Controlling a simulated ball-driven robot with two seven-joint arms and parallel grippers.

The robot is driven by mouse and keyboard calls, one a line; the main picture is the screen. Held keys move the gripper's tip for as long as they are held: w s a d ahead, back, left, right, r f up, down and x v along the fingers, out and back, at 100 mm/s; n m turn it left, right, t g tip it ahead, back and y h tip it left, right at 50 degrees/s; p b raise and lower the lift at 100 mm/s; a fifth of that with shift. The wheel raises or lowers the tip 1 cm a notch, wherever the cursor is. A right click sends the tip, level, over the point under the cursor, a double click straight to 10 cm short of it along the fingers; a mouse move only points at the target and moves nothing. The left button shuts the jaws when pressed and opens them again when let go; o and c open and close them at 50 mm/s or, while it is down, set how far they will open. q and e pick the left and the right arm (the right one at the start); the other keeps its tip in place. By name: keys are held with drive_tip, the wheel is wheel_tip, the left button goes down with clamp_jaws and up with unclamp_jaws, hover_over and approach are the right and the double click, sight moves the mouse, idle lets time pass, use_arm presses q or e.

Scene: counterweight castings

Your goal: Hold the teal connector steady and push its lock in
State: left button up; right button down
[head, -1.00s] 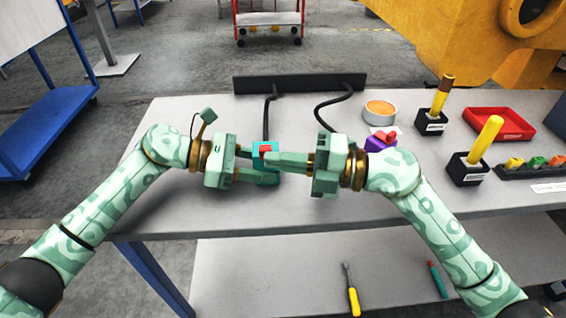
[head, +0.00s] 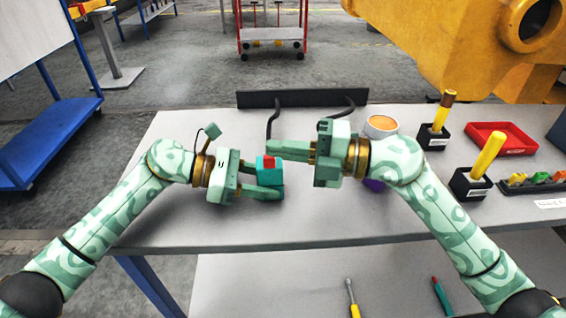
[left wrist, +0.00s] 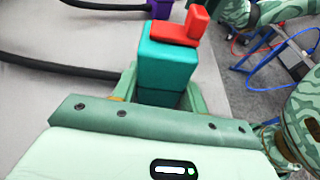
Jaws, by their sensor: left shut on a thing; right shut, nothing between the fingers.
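The teal connector (head: 268,178) is between the fingers of my left gripper (head: 272,182), low over the bench. My left gripper is shut on it. The connector also shows in the left wrist view (left wrist: 166,64). Its red lock (head: 268,161) is on top; in the left wrist view the lock (left wrist: 180,32) lies along the top with a raised tab at one end. I cannot tell how deep the lock sits. My right gripper (head: 272,147) is shut and empty, its fingertips just above and beyond the lock in the head view, apparently apart from it.
A purple connector (head: 374,185) is mostly hidden by my right arm. Dark cables run to a black rail (head: 300,98) at the back. An orange-filled round dish (head: 381,126), yellow-handled tools in black blocks, and a red tray (head: 500,138) stand right. The bench is clear at front left.

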use_arm(q)
drive_tip(key=shift+w, duration=0.1)
use_arm(e)
wheel_tip(320, 180, up, 6)
drive_tip(key=shift+r, duration=0.25)
drive_tip(key=shift+s, duration=0.1)
use_arm(q)
drive_tip(key=o, duration=0.8)
drive_tip(key=shift+a, duration=0.1)
